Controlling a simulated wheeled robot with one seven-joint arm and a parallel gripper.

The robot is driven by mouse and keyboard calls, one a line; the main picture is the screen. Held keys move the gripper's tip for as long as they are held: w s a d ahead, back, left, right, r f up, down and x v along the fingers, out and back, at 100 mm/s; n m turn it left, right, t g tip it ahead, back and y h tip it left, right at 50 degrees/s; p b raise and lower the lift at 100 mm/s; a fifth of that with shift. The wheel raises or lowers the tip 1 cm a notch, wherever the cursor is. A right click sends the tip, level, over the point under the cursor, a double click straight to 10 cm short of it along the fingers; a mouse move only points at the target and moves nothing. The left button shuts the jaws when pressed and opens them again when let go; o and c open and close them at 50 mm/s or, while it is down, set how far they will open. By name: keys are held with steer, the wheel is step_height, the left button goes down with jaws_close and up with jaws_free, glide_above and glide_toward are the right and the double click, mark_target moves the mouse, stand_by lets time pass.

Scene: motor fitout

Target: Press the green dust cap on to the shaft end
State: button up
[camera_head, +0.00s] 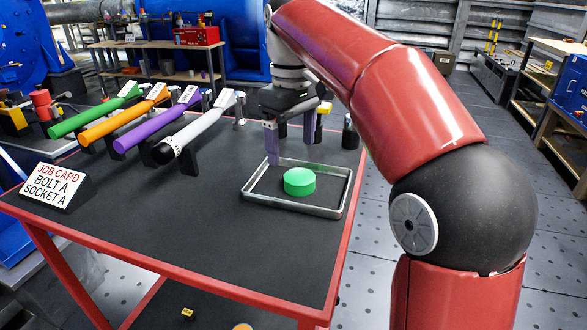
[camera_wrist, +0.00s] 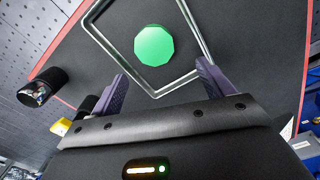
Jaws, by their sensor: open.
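The green dust cap (camera_head: 299,181) is a short round disc lying inside a shallow metal-rimmed tray (camera_head: 322,211) on the dark table top. It also shows in the wrist view (camera_wrist: 154,46), ahead of the fingers and between their lines. My gripper (camera_head: 290,143) is above the back left part of the tray, with its purple fingers apart and nothing between them. The open fingers also show in the wrist view (camera_wrist: 165,82), clear of the cap. I cannot make out the shaft end for certain in either view.
Green, orange, purple and white-handled tools (camera_head: 200,128) lie in a row on supports at the left. Small dark cylinders (camera_head: 349,133) stand behind the tray. The table's front middle is clear.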

mark_target(297, 174)
steer(key=f, duration=0.2)
steer(key=f+b, duration=0.1)
steer(key=f, duration=0.1)
steer(key=d+f, duration=0.1)
steer(key=f, duration=0.2)
steer(key=shift+c, duration=0.4)
steer(key=c, duration=0.9)
